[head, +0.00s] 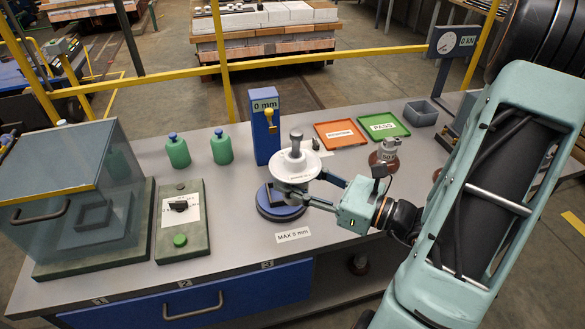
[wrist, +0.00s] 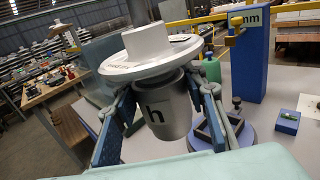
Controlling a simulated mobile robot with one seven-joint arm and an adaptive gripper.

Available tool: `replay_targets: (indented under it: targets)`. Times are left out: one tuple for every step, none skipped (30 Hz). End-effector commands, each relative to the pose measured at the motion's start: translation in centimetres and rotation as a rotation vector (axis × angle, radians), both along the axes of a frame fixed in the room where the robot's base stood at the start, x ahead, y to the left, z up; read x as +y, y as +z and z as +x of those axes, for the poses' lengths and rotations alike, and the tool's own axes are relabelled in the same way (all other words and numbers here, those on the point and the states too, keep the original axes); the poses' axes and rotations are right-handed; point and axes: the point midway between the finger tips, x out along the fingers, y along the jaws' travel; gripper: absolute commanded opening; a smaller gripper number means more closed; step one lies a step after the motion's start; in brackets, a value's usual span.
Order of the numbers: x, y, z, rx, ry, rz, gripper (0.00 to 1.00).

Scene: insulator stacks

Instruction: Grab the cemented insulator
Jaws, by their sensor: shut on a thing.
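A white disc insulator (head: 293,168) with a short stem on top is held upright at the middle of the bench. In the wrist view its white disc (wrist: 150,57) sits above a grey metal cap marked "h" (wrist: 168,110). My gripper (head: 305,188) reaches in from the right and is shut around the cap. In the wrist view the fingers of my gripper (wrist: 163,112) press on both sides of the cap. The insulator appears raised over the round blue base of the gauge (head: 268,207); exact clearance cannot be told.
The blue gauge column (head: 266,128) reading 0 mm stands just behind. Green bottles (head: 178,150), a switch box (head: 182,222) and a clear-sided case (head: 65,190) are left. A brown insulator (head: 385,158), an orange tray (head: 340,134), a green PASS tray (head: 383,125) and a grey bin (head: 420,113) are right.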

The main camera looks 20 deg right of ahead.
Motion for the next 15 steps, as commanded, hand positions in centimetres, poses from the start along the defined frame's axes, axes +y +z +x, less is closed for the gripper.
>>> replay_targets:
  targets:
    - [0.0, 0.8, -0.1, -0.002, 0.0, 0.005, 0.0]
    - [-0.1, 0.9, -0.1, -0.001, 0.0, 0.006, 0.0]
    - [-0.1, 0.9, -0.2, -0.001, 0.0, 0.006, 0.0]
    - [-0.1, 1.0, -0.3, -0.001, -0.001, 0.006, 0.0]
    - [-0.1, 1.1, -0.3, 0.0, -0.001, 0.007, 0.0]
    - [-0.1, 1.2, -0.4, 0.0, -0.001, 0.007, 0.0]
    - [-0.2, 1.2, -0.5, 0.001, -0.001, 0.008, 0.0]
    - [-0.2, 1.2, -0.6, 0.0, -0.002, 0.007, 0.0]
    - [-0.1, 1.3, -0.7, 0.0, -0.001, 0.007, 0.0]
    - [-0.1, 1.3, -0.8, 0.0, -0.001, 0.007, 0.0]
    - [-0.1, 1.3, -0.9, -0.001, -0.001, 0.007, 0.0]
    - [-0.1, 1.3, -1.0, -0.001, 0.0, 0.007, 0.0]
    - [0.0, 1.3, -1.1, -0.002, 0.0, 0.006, 0.0]
    - [0.0, 1.3, -1.2, -0.002, 0.001, 0.006, 0.0]
    - [0.0, 1.3, -1.3, -0.001, 0.001, 0.007, 0.0]
